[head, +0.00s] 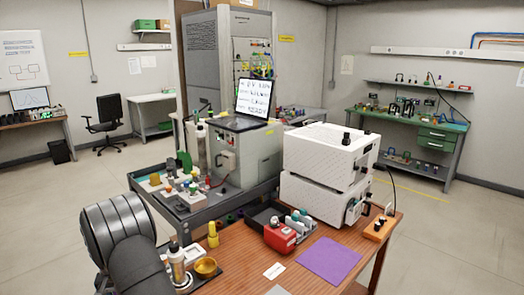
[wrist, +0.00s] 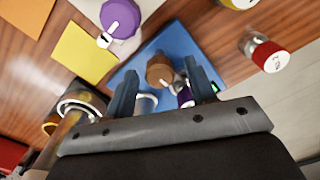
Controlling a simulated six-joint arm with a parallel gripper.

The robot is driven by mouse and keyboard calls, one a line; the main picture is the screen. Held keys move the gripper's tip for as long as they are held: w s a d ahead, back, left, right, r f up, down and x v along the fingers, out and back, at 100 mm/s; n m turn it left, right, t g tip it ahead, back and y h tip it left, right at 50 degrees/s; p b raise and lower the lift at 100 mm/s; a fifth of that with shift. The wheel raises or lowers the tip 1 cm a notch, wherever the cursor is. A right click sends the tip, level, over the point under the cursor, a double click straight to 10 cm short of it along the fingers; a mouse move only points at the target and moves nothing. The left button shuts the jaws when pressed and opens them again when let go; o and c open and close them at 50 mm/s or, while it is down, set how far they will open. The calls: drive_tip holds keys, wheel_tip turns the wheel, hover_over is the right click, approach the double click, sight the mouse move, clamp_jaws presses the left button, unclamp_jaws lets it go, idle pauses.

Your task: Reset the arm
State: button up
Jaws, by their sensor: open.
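My gripper (wrist: 162,75) shows in the wrist view with its two dark fingers apart and nothing clearly held between them. A brown round-topped piece (wrist: 159,68) on a blue mat (wrist: 179,40) appears between the fingertips; I cannot tell how far below them it is. A dark purple piece (wrist: 185,96) and a pale ring-shaped piece partly show behind the fingers. In the head view my dark arm fills the lower left, and the gripper itself is not visible there.
In the wrist view, a purple knob (wrist: 120,18), a yellow sheet (wrist: 84,52) and a red-and-white cylinder (wrist: 268,55) surround the mat. In the head view, the wooden table (head: 245,255) holds a red device (head: 280,237), a purple sheet (head: 328,260) and stacked white boxes (head: 318,150).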

drive_tip(key=n, duration=1.3)
idle(0.4)
drive_tip(key=o, duration=1)
drive_tip(key=shift+o, duration=0.4)
drive_tip(key=shift+n+t, duration=0.3)
drive_tip(key=shift+t, duration=0.1)
drive_tip(key=r, duration=0.1)
drive_tip(key=w+a+r, duration=0.2)
drive_tip(key=shift+w+a+r, duration=0.1)
drive_tip(key=shift+r, duration=0.2)
drive_tip(key=w+d+r+n+h, duration=0.1)
drive_tip(key=w+r+n, duration=0.3)
drive_tip(key=r, duration=0.7)
drive_tip(key=w+d+r+n, duration=0.1)
drive_tip(key=w+r+n, duration=0.1)
drive_tip(key=r+n, duration=0.65)
drive_tip(key=f+m, duration=0.1)
drive_tip(key=f, duration=0.3)
drive_tip(key=d+f+m, duration=0.1)
drive_tip(key=f, duration=0.2)
drive_tip(key=shift+w+m, duration=0.25)
drive_tip(key=shift+m, duration=0.1)
